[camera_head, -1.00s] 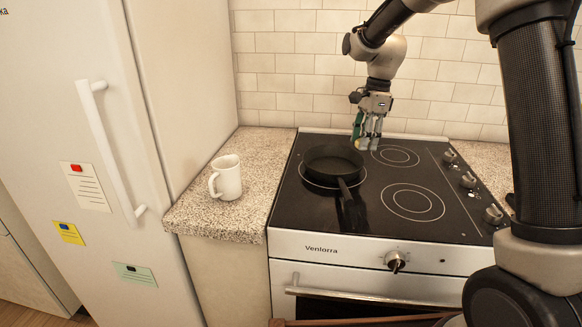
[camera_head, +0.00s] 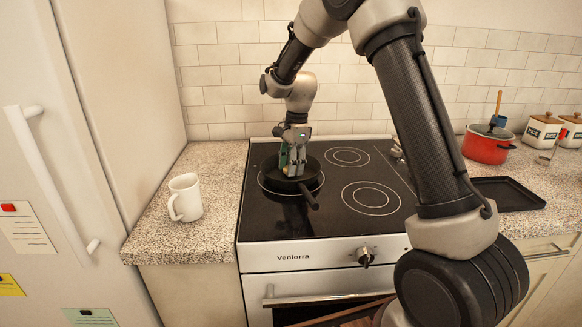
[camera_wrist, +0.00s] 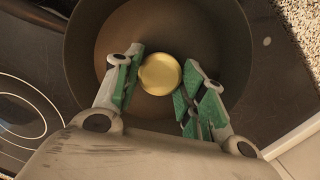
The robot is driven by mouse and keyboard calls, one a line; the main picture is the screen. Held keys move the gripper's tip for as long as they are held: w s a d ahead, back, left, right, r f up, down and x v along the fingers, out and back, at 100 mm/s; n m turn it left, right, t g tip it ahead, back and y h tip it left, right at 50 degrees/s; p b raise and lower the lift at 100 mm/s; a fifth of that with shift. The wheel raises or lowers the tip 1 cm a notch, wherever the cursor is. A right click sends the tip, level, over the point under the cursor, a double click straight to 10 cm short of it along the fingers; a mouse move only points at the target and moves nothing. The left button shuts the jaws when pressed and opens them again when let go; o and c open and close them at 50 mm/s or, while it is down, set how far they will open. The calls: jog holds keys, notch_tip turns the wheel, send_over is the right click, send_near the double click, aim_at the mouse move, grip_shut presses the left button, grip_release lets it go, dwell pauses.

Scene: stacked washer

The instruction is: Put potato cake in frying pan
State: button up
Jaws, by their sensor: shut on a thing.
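The potato cake (camera_wrist: 160,74) is a pale yellow round piece between my fingers in the wrist view. My gripper (camera_head: 292,168) is shut on it, over the frying pan. In the wrist view, the green-padded fingers of my gripper (camera_wrist: 166,78) sit on either side of the cake. The black frying pan (camera_head: 268,185) stands on the front-left burner, its handle toward the front right. Its dark interior (camera_wrist: 110,32) shows below the cake in the wrist view. I cannot tell whether the cake touches the pan floor. In the head view the fingers hide the cake.
The black cooktop (camera_head: 330,215) has bare burners beside the pan. A white mug (camera_head: 185,198) stands on the left counter. A red pot (camera_head: 487,150), a black tray (camera_head: 507,194) and canisters (camera_head: 541,132) are at right. A fridge (camera_head: 95,120) stands at left.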

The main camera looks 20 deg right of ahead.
jog(key=shift+f, duration=0.3)
jog(key=o, duration=1)
jog(key=shift+f, duration=0.1)
jog(key=shift+c, duration=0.2)
